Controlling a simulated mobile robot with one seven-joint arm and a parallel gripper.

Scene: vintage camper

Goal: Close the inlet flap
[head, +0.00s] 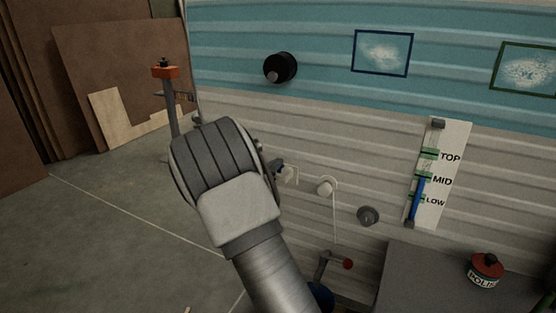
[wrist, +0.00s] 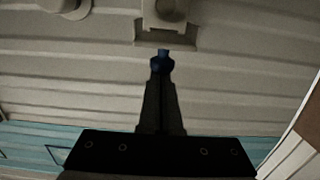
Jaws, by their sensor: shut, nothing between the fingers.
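The inlet (head: 290,174) is a small pale fitting on the camper's ribbed wall, just right of my arm in the head view. In the wrist view its pale housing (wrist: 165,14) is at the top edge and partly cut off. I cannot clearly tell how far its flap stands open. My gripper (wrist: 161,60) is shut and empty, with its blue tips pointing at the inlet, and a small gap shows between them in the picture. In the head view my gripper (head: 277,166) shows only as a small dark tip beside the inlet; my wrist hides the rest.
A white round fitting with a cord (head: 326,186) is right of the inlet, and a grey knob (head: 368,215) is lower right. A TOP/MID/LOW gauge (head: 438,175) hangs farther right. A grey counter (head: 420,275) holds a polish tin (head: 485,271). Floor at left is open.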

